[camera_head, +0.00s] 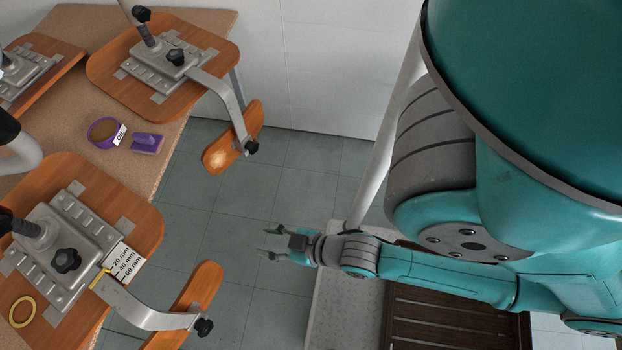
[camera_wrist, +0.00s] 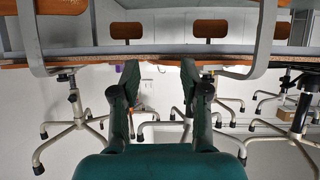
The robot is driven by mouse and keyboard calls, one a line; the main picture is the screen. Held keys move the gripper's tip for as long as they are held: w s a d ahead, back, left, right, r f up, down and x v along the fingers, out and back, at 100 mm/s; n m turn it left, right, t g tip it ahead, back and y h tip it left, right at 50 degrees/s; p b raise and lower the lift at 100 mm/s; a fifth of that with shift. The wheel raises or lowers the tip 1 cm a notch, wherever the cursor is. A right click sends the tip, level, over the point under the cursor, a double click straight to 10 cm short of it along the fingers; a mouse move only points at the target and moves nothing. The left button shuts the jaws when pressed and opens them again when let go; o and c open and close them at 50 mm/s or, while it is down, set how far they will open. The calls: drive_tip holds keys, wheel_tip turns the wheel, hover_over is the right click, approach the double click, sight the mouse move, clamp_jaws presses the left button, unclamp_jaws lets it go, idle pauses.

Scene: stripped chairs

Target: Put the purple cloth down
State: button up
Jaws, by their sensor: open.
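A small purple thing (camera_head: 147,143) lies on the tan tabletop near its right edge in the head view. It is the likely purple cloth, though its folds are too small to make out. My gripper (camera_head: 268,243) is over the floor to the right of the table, well apart from the purple thing. In the wrist view my gripper (camera_wrist: 160,88) has its fingers spread with nothing between them.
Orange wooden chair seats with metal undersides (camera_head: 75,245) lie on the tan table (camera_head: 190,70). Bent metal arms with wooden backrests (camera_head: 233,137) jut past its edge. A yellow ring (camera_head: 22,311) lies on the near seat. Tiled floor (camera_head: 290,185) beside the table is clear.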

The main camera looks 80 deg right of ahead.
drive_tip(key=s+a+r+t, duration=0.1)
drive_tip(key=s+r+t, duration=0.1)
drive_tip(key=s+r, duration=0.8)
drive_tip(key=shift+a+r+y, duration=0.2)
drive_tip(key=shift+a+y, duration=0.1)
drive_tip(key=shift+y, duration=0.1)
idle(0.6)
